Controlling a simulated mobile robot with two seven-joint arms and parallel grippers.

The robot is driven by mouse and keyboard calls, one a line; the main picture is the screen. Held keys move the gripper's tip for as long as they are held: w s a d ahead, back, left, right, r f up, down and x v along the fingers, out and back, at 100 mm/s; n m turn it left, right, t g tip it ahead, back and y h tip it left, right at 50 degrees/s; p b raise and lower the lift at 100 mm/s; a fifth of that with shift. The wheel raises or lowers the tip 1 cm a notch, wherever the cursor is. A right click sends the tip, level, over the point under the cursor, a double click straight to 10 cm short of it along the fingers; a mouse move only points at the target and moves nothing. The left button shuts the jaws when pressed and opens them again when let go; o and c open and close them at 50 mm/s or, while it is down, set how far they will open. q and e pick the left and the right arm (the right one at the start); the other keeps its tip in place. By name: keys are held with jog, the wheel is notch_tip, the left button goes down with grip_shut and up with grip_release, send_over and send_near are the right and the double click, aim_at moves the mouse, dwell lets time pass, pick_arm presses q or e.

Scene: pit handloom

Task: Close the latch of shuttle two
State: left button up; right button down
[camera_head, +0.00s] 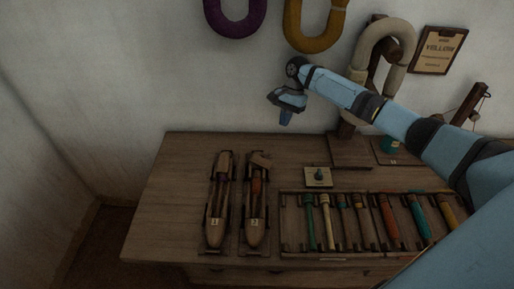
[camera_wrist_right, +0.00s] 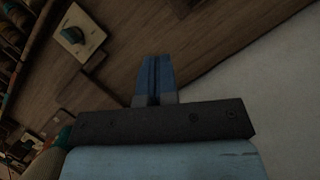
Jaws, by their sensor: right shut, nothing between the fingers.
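Shuttle two (camera_head: 255,220) is a wooden boat-shaped shuttle marked "2", lying in a dark cradle on the wooden table. A brownish flap, seemingly its latch (camera_head: 260,160), sits at its far end, tilted; whether it is open is hard to tell. Shuttle one (camera_head: 217,212) lies beside it on the left. My right gripper (camera_head: 285,118) is shut and empty, raised above the back of the table, apart from both shuttles. In the right wrist view its blue fingers (camera_wrist_right: 153,78) are together with nothing between them. My left gripper is in neither view.
A tray (camera_head: 330,258) of several coloured bobbins fills the table's right side. A small pale plate with a teal knob (camera_head: 318,177) stands behind it and also shows in the wrist view (camera_wrist_right: 78,34). Yarn hanks (camera_head: 316,28) hang on the wall. The table's left part (camera_head: 170,205) is clear.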

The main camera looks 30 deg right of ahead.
jog(key=b+x, duration=0.2)
jog(key=x, duration=0.8)
jog(key=shift+d, duration=0.1)
jog(key=a, duration=0.1)
jog(key=s+a, duration=0.1)
jog(key=shift+s+a+b, duration=0.3)
jog(key=shift+a+b, duration=0.05)
jog(key=shift+a, duration=0.05)
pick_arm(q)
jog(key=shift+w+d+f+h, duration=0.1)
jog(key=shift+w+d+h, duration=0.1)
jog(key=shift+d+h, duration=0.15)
pick_arm(e)
jog(key=shift+s+a, duration=0.2)
jog(key=shift+a, duration=0.2)
jog(key=shift+r, duration=0.15)
jog(key=shift+r+p, duration=0.15)
jog(key=shift+p, duration=0.8)
jog(key=shift+s+r+p, duration=0.1)
jog(key=shift+r+p, duration=0.05)
jog(key=shift+p, duration=0.5)
jog(key=shift+f+m+p, duration=0.25)
jog(key=shift+m+p, duration=0.05)
jog(key=shift+p, duration=0.2)
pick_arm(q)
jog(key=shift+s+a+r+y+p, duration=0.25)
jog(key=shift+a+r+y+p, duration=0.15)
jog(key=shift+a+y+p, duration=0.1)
pick_arm(e)
jog(key=shift+s, duration=0.1)
